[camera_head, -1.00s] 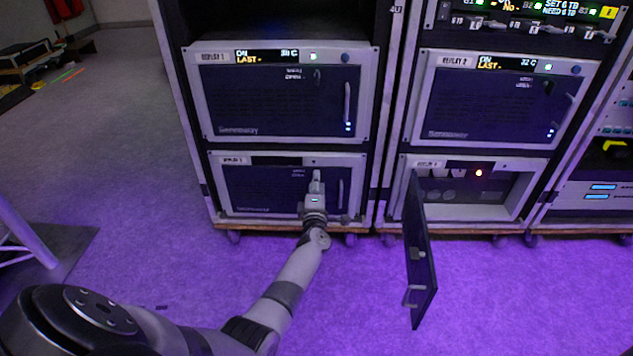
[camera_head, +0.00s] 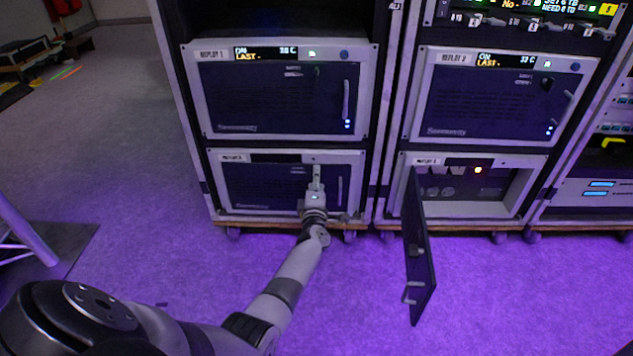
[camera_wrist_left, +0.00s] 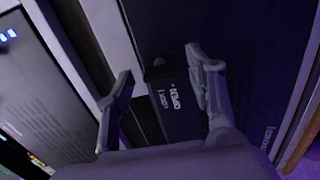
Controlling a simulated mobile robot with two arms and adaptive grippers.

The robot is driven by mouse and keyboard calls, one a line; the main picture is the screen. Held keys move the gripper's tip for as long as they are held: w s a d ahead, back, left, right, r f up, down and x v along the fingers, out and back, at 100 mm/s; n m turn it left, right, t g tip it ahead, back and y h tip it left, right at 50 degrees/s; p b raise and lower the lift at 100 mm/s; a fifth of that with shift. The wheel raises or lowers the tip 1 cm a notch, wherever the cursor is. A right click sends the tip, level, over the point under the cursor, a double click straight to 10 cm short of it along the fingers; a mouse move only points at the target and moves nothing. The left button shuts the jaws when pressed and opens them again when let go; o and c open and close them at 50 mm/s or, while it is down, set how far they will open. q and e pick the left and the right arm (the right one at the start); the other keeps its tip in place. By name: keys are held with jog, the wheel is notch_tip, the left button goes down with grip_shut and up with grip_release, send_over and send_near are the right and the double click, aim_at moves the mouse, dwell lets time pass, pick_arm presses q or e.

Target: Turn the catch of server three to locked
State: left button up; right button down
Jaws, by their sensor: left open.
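The lower left server (camera_head: 265,188), which I take as server three, has its dark door shut; its name label is too blurred to read surely. My left gripper (camera_head: 316,172) is in front of the upper right part of this door and hides its catch there. In the left wrist view, the open gripper (camera_wrist_left: 160,72) has one finger on each side of the small dark catch (camera_wrist_left: 158,73). The words OPEN and a blurred second word are printed beside the catch. I cannot tell the catch's exact angle or whether a finger touches it. My right gripper is not in view.
Server one (camera_head: 280,95) is above with its door shut. Server two (camera_head: 495,98) is at upper right. The floor at left is mostly clear.

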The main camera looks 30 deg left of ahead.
pick_arm(q)
jog(key=v, duration=1.2)
dwell(0.5)
